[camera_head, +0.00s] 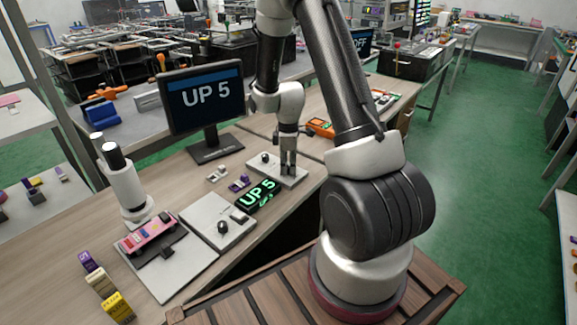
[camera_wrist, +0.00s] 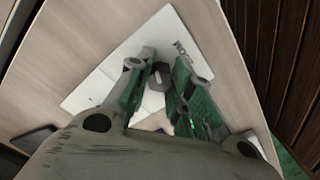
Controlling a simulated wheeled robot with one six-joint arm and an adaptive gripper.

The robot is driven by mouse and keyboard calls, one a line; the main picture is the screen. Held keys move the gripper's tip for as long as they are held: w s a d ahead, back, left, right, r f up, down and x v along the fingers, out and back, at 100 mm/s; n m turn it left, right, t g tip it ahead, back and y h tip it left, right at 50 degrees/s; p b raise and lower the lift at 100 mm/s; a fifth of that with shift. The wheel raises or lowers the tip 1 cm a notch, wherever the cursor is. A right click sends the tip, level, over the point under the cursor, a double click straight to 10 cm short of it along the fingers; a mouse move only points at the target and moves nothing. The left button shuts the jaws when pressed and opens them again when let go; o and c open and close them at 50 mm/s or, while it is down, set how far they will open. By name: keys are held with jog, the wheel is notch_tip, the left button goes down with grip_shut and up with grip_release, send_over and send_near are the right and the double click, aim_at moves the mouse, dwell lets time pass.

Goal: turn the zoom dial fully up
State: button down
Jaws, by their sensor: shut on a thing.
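The zoom dial is a small dark grey knob (camera_wrist: 158,76) on a pale plate whose upside-down lettering appears to read ZOOM in the wrist view. My gripper (camera_wrist: 165,68) has one finger on each side of it and is shut on it. In the head view my gripper (camera_head: 288,168) points straight down over the right part of the pale plate (camera_head: 294,182); the fingers hide the dial there. A black round knob (camera_head: 265,157) stands on the plate left of my gripper. A monitor (camera_head: 206,97) reads UP 5, as does a small green-lit display (camera_head: 258,195).
A second pale plate with a black knob (camera_head: 222,227) lies in front left. A pink device (camera_head: 147,234), a white post with black tops (camera_head: 122,178) and labelled blocks (camera_head: 101,283) stand further left. An orange tool (camera_head: 320,127) lies behind my gripper.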

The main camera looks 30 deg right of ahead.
jog(key=m, duration=0.4)
jog(key=shift+m, duration=0.3)
jog(key=m, duration=0.3)
jog(key=shift+m, duration=0.3)
jog(key=m, duration=1.5)
jog(key=shift+w, duration=0.1)
jog(key=m, duration=0.4)
jog(key=shift+m, duration=1.8)
